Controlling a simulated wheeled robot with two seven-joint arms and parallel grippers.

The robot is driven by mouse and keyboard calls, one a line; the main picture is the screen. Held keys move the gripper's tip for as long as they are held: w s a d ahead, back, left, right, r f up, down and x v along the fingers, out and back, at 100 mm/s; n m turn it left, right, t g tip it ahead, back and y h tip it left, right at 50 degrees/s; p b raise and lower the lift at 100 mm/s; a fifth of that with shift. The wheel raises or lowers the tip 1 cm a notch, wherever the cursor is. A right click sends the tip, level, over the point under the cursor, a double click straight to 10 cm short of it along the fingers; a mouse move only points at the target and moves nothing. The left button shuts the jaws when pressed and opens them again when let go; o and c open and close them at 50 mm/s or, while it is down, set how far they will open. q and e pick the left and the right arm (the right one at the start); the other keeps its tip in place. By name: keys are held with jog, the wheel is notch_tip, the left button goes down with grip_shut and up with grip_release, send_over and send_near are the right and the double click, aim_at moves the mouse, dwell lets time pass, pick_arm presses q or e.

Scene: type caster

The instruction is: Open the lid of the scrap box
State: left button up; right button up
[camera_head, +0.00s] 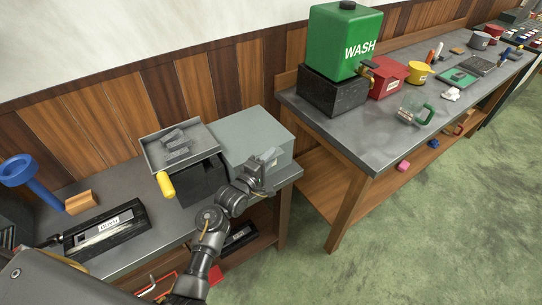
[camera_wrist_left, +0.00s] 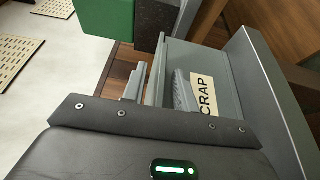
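The scrap box (camera_head: 251,137) is a grey box at the right end of the left bench, and its flat top looks closed. In the left wrist view its front (camera_wrist_left: 215,65) carries a white label (camera_wrist_left: 206,95) reading SCRAP. My left gripper (camera_head: 266,163) is at the front of the box. My right gripper is not in view.
Left of the box, a grey tray (camera_head: 152,152) with metal pieces sits on a black block with a yellow handle (camera_head: 165,185). A dark labelled case (camera_head: 105,232) and a blue funnel-like object (camera_head: 38,180) are further left. The green WASH tank (camera_head: 335,40) stands behind, on the right bench.

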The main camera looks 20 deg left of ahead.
pick_arm(q)
jog(key=shift+w+d, duration=0.1)
jog(key=shift+w, duration=0.25)
jog(key=shift+c, duration=0.4)
grip_shut()
